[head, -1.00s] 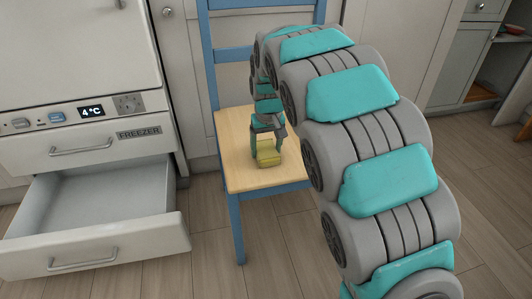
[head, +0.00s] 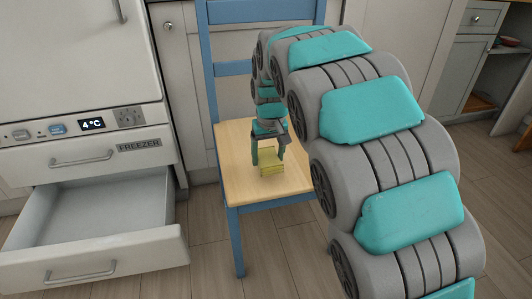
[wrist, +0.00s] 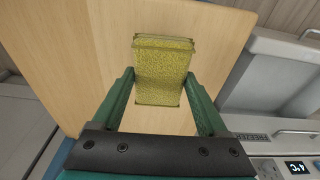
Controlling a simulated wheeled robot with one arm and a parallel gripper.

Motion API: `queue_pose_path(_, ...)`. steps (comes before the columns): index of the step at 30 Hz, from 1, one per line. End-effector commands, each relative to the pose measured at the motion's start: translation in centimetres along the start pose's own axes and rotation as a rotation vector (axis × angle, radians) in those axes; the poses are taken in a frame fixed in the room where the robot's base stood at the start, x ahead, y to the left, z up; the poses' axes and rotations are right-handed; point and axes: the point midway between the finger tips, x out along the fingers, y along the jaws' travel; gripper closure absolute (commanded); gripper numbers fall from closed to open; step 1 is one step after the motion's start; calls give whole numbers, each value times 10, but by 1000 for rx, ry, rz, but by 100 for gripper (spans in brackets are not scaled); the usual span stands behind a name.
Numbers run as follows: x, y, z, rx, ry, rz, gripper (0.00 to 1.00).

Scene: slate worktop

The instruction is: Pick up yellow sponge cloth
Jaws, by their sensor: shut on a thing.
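The yellow sponge cloth (head: 271,168) is a small block at the wooden seat of the blue chair. My gripper (head: 268,160) points down over it, with one finger on each side. In the wrist view the sponge cloth (wrist: 163,68) shows its speckled yellow face between the two green fingers of my gripper (wrist: 160,75). The gripper is shut on it. I cannot tell whether its underside touches the seat.
The blue chair (head: 238,185) with its pale seat stands in the middle. An open, empty freezer drawer (head: 95,215) juts out at the left. Cabinets stand behind the chair. The wooden floor in front is clear.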

Motion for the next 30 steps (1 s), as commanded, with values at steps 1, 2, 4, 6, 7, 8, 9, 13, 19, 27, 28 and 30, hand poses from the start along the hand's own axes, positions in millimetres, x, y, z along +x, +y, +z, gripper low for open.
queue_pose_path(1, -2, 0, 6, 0, 0, 0, 78)
queue_pose_path(2, -3, 0, 10, -1, -1, 0, 78)
queue_pose_path(4, -5, 0, 20, -1, -3, 0, 78)
queue_pose_path(6, -8, -1, 31, -2, -2, 0, 78)
queue_pose_path(7, -10, -1, 36, -2, -1, 0, 78)
queue_pose_path(8, -11, 0, 41, -2, -2, 0, 78)
queue_pose_path(9, -13, 0, 50, -1, -3, 0, 78)
queue_pose_path(13, -20, 0, 75, 0, 0, 0, 78)
queue_pose_path(19, -27, 0, 108, -1, -2, -1, 78)
queue_pose_path(27, -33, 0, 130, -1, 0, -1, 78)
queue_pose_path(28, -33, 0, 131, -1, 0, -1, 78)
queue_pose_path(30, -33, 0, 132, -1, -1, -1, 78)
